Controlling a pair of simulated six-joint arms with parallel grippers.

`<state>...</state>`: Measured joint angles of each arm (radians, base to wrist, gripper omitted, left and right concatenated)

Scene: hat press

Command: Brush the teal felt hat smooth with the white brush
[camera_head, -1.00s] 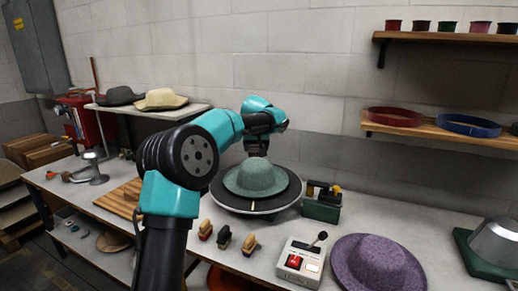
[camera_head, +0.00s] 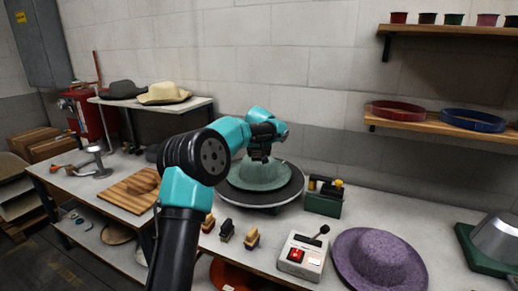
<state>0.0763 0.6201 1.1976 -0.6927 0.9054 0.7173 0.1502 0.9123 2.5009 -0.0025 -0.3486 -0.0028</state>
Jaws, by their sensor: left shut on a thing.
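The teal felt hat (camera_head: 250,181) sits brim-down on a dark round turntable (camera_head: 292,188) in the middle of the bench. My left gripper (camera_head: 260,157) is over the top of its crown, coming in from the left. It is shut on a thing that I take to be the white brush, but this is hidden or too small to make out. Whether it touches the felt I cannot tell. My right gripper is not in view.
Three small brushes (camera_head: 226,230) stand in front of the turntable. A green box (camera_head: 323,202), a white switch box (camera_head: 302,256) with a lever and a purple hat (camera_head: 378,260) lie to the right. A wooden board (camera_head: 128,193) is at left.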

